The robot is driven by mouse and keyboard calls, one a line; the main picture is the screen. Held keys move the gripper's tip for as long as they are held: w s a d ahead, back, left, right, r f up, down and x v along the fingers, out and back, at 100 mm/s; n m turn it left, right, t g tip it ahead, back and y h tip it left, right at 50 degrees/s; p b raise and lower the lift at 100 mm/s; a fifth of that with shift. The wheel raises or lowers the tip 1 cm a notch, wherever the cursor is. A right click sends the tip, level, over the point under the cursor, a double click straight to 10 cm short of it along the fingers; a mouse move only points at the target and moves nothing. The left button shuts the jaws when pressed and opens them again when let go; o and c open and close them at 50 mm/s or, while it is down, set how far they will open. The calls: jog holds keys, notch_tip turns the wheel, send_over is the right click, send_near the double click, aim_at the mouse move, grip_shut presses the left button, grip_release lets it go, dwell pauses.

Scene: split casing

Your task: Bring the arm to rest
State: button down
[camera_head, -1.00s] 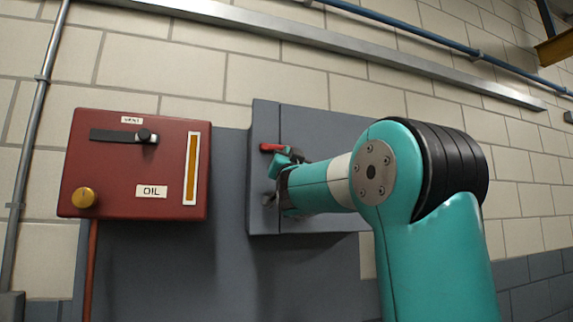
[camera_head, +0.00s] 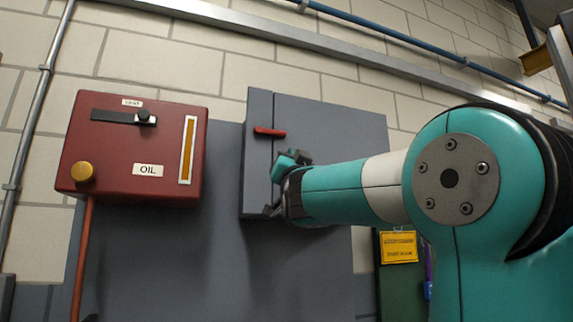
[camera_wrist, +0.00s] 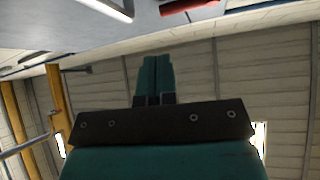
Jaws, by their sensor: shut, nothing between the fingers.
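My gripper (camera_head: 284,164) is in front of the left part of a grey casing (camera_head: 335,125) on the wall in the head view. A red handle (camera_head: 270,131) on the casing shows just above and left of the gripper, with a small gap between them in the picture. In the wrist view, the two teal fingers of my gripper (camera_wrist: 157,62) lie side by side, shut with nothing between them. A red bar (camera_wrist: 188,5), probably the same handle, shows at the top edge there. My teal arm reaches in from the right, and part of the casing's lower right is hidden behind it.
A red oil box (camera_head: 125,165) with a black lever (camera_head: 118,117) and a yellow knob (camera_head: 83,172) hangs to the left. A yellow sign (camera_head: 398,247) is below the arm. Pipes run along the wall. The grey panel below the casing looks clear.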

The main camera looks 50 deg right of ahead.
jog(key=v, duration=0.2)
jog(key=shift+s+f+b, duration=0.25)
jog(key=shift+s+b, duration=0.05)
jog(key=shift+b, duration=0.1)
jog(key=w+a+f+n+g+y, duration=0.1)
jog(key=w+a+f+n+y, duration=0.2)
jog(key=w+a+f+y, duration=0.4)
jog(key=w+a+f+n+y, duration=0.35)
jog(key=f+y, duration=0.25)
jog(key=f, duration=0.4)
jog(key=s+a+f+n+g+y, duration=0.2)
jog(key=a+f+n+g+y, duration=0.4)
jog(key=a+f, duration=0.8)
jog(key=s+a+f+n+g+y, duration=0.1)
jog(key=s+a+f+n+g, duration=0.1)
jog(key=s+a+f+g, duration=0.2)
jog(key=s+a+f+n+g+y, duration=0.1)
jog(key=s+a+f+n+g, duration=0.2)
jog(key=s+f, duration=0.3)
jog(key=s+a+f+n+g+y, duration=0.1)
jog(key=s+a+f+g, duration=0.4)
jog(key=s, duration=0.6)
jog(key=shift+s+a+f+n+y, duration=0.15)
jog(key=shift+a+f+n+y, duration=0.2)
jog(key=shift+n, duration=0.3)
